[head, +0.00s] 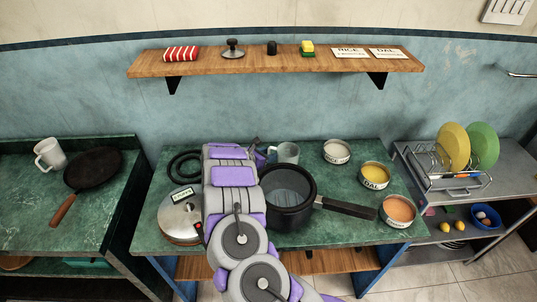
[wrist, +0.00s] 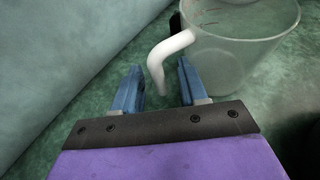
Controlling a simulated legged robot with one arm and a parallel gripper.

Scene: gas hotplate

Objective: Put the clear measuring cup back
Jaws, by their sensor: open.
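The clear measuring cup (head: 288,152) stands on the green counter (head: 310,228), behind the dark pot, in the head view. In the wrist view the cup (wrist: 235,45) is at upper right, with its white handle (wrist: 168,50) toward me. My gripper (wrist: 159,72) is open, with its two blue fingers on either side of the handle's lower end. I cannot tell whether either finger touches the handle. In the head view my arm hides most of the gripper.
A dark pot (head: 288,212) with a long handle stands just in front of the cup. Bowls of white, yellow (head: 375,174) and orange (head: 399,208) contents stand at right. A round metal lid (head: 180,222) is at left. A wooden shelf (head: 275,64) hangs above.

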